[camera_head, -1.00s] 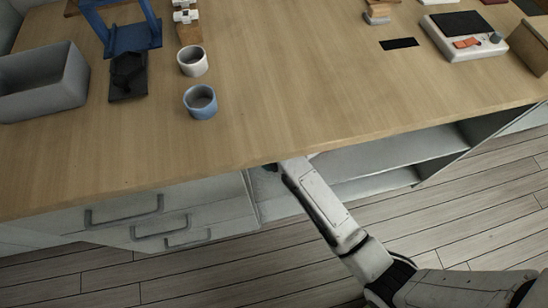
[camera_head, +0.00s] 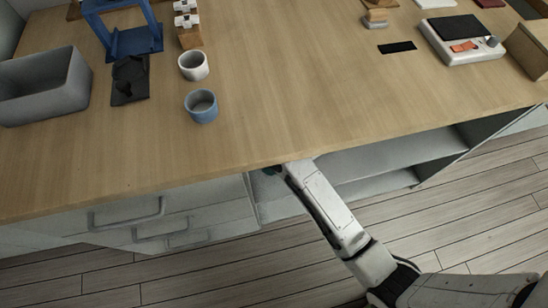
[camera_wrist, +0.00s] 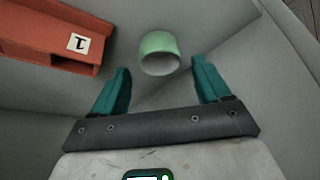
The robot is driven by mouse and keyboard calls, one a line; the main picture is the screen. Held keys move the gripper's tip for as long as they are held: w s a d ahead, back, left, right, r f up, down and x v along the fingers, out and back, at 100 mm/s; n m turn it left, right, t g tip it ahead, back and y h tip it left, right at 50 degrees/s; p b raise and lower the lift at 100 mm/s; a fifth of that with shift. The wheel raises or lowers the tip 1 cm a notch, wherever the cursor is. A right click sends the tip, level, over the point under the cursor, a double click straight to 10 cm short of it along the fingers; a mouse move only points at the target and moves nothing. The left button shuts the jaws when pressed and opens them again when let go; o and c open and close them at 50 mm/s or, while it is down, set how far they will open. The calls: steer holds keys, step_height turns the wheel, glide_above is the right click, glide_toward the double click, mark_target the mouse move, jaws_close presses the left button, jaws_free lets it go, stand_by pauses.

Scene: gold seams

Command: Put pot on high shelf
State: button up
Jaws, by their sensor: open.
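A small light-green pot (camera_wrist: 158,44) shows in the wrist view, just ahead of and between my gripper's fingertips. My gripper (camera_wrist: 160,74) has its two teal fingers spread apart, with nothing held between them. The pot seems to rest on a grey surface; contact with the fingers cannot be told. In the head view my arm reaches under the front edge of the wooden worktop. The gripper is mostly hidden there, and the pot is not visible. An open grey cabinet under the worktop has an upper shelf (camera_head: 392,152) and a lower level (camera_head: 375,186).
A red-orange box (camera_wrist: 52,38) marked 1 is left of the pot. The worktop (camera_head: 290,100) overhangs my gripper. Drawers (camera_head: 125,212) are left of the open cabinet. A white cup (camera_head: 193,66), a blue cup (camera_head: 201,106) and a grey bin (camera_head: 45,88) stand on top.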

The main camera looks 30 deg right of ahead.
steer(key=s+d, duration=0.2)
steer(key=s, duration=0.1)
steer(key=s+d+p, duration=0.1)
steer(key=s, duration=0.3)
steer(key=s+d+p, duration=0.1)
steer(key=s+d, duration=0.1)
steer(key=s, duration=0.2)
steer(key=shift+d+r, duration=0.3)
steer(key=shift+r, duration=0.1)
steer(key=shift+c, duration=0.2)
stand_by(0.6)
